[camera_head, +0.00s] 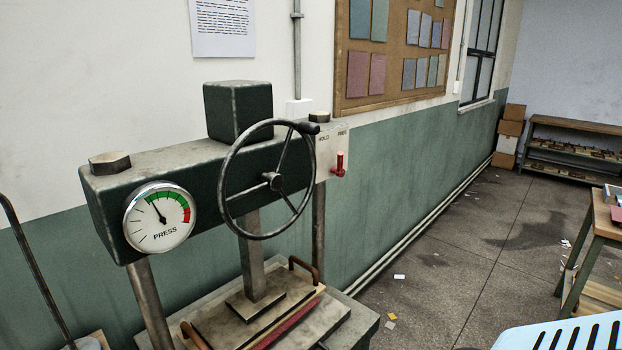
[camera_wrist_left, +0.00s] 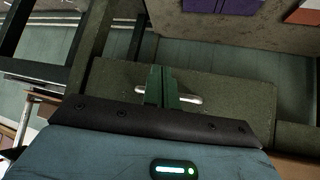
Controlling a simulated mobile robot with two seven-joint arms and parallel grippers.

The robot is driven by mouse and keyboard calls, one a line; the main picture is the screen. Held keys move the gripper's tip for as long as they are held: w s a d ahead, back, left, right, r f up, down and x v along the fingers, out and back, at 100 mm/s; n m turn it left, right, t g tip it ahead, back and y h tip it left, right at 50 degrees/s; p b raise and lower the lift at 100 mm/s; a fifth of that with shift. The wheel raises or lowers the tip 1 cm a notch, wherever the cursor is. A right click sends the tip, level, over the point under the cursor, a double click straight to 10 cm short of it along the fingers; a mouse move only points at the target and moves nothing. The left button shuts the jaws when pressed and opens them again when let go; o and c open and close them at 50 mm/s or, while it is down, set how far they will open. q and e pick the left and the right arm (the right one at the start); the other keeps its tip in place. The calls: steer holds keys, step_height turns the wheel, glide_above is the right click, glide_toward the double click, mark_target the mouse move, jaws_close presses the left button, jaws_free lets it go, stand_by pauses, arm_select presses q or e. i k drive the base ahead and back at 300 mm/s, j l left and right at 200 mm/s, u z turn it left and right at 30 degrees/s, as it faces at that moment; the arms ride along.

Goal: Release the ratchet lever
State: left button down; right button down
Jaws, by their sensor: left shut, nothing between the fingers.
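The ratchet lever (camera_head: 339,164) is a short red handle on a pale plate (camera_head: 326,150) marked HOLD and FREE, at the right end of the green press beam (camera_head: 180,165). The red handle stands roughly upright, below the word FREE. My left gripper (camera_wrist_left: 161,84) shows only in the left wrist view, its dark green fingers together and nothing visible between them. The lever cannot be made out in that view. My right gripper is in neither view.
A black handwheel (camera_head: 272,182) stands in front of the beam, left of the lever. A gauge (camera_head: 160,217) marked PRESS is further left. The press bed (camera_head: 355,325) is below. Open floor (camera_head: 430,270) lies to the right; a blue slotted crate (camera_head: 565,335) is at the lower right.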

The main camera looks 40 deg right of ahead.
mark_target(340, 171)
steer(key=k+z, duration=0.15)
steer(key=z, duration=0.2)
steer(key=k+z, duration=0.1)
steer(key=z, duration=0.3)
steer(key=k+l+z, duration=0.15)
steer(key=z, duration=0.2)
steer(key=i+z, duration=0.15)
steer(key=i, duration=0.25)
